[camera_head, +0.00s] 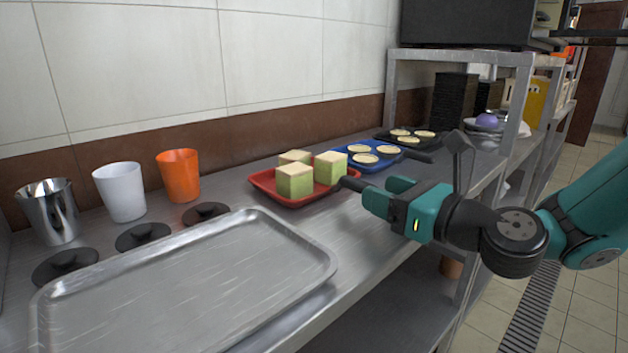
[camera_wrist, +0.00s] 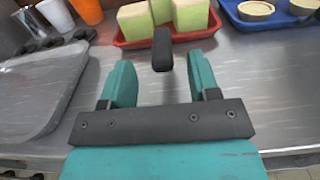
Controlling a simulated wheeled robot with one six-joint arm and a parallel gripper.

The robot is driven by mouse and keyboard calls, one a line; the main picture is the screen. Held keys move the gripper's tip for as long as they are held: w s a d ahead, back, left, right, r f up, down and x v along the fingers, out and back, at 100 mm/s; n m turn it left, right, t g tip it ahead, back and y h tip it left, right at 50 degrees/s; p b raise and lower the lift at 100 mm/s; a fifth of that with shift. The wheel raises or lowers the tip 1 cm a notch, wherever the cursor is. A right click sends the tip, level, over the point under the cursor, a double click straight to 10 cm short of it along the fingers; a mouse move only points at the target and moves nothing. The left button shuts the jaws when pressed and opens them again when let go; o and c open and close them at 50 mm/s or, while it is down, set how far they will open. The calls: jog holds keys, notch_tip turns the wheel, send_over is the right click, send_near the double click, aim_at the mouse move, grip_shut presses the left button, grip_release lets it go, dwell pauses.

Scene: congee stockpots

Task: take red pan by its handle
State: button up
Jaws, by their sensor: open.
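The red pan (camera_head: 262,186) stands on the metal counter and holds several green blocks with pale tops (camera_head: 295,181). Its black handle (camera_head: 350,183) points toward my gripper (camera_head: 384,191). In the wrist view the red pan (camera_wrist: 190,37) is at the top, and its dark handle (camera_wrist: 162,50) points down toward the space between my two teal fingers (camera_wrist: 160,72). The fingers are apart, one on each side of the handle's line, and they do not touch it. The handle's end lies near the fingertips.
A blue pan (camera_head: 378,165) with round pale pieces stands just behind and right of the red pan, with a dark pan (camera_head: 383,137) beyond. An empty metal tray (camera_head: 190,285) lies left. An orange cup (camera_head: 178,175), white cup (camera_head: 120,191) and steel cup (camera_head: 50,211) stand along the wall.

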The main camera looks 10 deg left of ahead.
aim_at(364, 183)
jog(key=x, duration=0.4)
jog(key=shift+w+a+f, duration=0.1)
jog(key=shift+w+a, duration=0.05)
jog(key=shift+w, duration=0.1)
jog(key=shift+c, duration=0.4)
grip_shut()
jog(key=shift+p, duration=0.35)
